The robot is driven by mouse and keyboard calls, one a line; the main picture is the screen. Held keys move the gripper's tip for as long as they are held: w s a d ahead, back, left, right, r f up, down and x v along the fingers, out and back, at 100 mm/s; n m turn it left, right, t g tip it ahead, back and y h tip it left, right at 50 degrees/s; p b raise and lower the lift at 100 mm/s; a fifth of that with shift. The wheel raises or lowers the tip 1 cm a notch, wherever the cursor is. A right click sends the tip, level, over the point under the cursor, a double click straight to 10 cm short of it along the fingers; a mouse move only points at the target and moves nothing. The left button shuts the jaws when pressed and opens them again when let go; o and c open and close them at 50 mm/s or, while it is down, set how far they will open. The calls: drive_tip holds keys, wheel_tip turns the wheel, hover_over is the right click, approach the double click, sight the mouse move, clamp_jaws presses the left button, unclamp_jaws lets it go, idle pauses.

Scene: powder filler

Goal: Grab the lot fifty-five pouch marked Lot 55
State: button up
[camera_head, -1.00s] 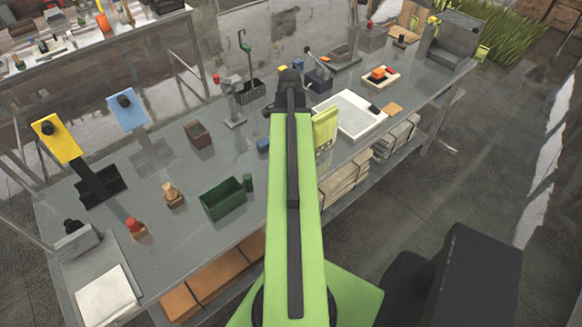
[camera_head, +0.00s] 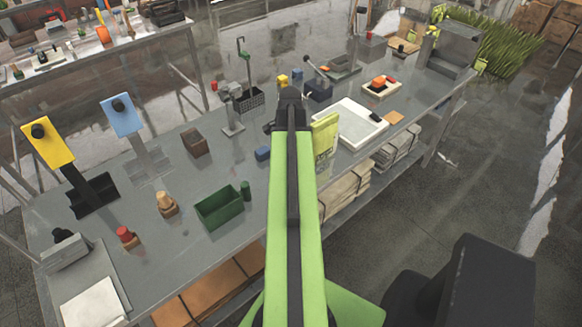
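A yellow-green upright packet (camera_head: 326,138) with small unreadable print stands near the table's front edge, just right of my arm; its left side is partly hidden by the arm. A yellow panel (camera_head: 48,146) and a light blue panel (camera_head: 122,116), each with a dark round knob, stand tilted at the far left. I cannot read Lot 55 on any of them. My green arm reaches up the middle of the view and ends in a dark wrist (camera_head: 290,108) over the table. My gripper's fingers are hidden, so I cannot see whether they hold anything.
The grey table (camera_head: 190,255) carries a green open bin (camera_head: 219,208), a white tray (camera_head: 349,124), a brown block (camera_head: 195,142) and a stand with a grey head (camera_head: 232,112). Boards lie on the shelf below. The floor on the right (camera_head: 440,210) is clear.

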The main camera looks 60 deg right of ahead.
drive_tip(key=shift+f, duration=0.2)
idle(0.3)
clamp_jaws()
idle(0.3)
drive_tip(key=shift+r, duration=0.15)
